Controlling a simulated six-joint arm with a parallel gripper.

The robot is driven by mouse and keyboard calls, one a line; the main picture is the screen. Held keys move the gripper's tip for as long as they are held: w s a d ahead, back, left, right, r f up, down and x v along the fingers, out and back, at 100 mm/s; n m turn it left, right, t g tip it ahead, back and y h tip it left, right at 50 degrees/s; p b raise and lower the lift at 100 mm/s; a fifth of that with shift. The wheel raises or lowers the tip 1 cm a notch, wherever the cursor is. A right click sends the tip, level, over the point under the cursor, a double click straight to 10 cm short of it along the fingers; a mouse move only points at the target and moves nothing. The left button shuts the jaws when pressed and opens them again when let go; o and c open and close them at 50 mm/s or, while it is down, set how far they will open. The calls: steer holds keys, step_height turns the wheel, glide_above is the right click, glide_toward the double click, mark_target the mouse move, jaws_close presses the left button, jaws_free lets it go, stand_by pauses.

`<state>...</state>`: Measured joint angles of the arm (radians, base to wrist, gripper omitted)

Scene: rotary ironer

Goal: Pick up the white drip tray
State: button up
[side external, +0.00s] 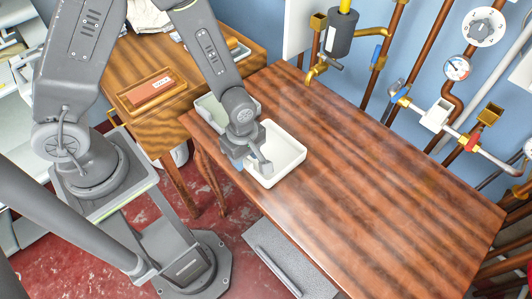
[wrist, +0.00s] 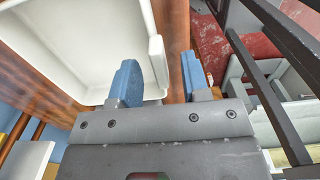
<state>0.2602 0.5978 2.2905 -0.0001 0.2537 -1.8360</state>
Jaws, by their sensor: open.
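The white drip tray (side external: 289,151) lies on the wooden table near its left edge in the side external view. In the wrist view the tray (wrist: 85,45) fills the upper left. My gripper (side external: 256,166) is low at the tray's near left side and hides part of it. In the wrist view my gripper (wrist: 162,82) is open. One blue finger shows over the tray's inside and the other beyond its outer side, with the tray's wall between them. I cannot tell whether either finger touches the wall.
A pale green-grey container (side external: 211,112) stands behind my forearm at the table's left edge. The wooden table (side external: 390,190) is clear to the right. Pipes and valves (side external: 430,110) line the back wall. A wooden box (side external: 152,90) sits on the side table.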

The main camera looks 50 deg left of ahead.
steer(key=shift+f, duration=0.85)
jaws_close()
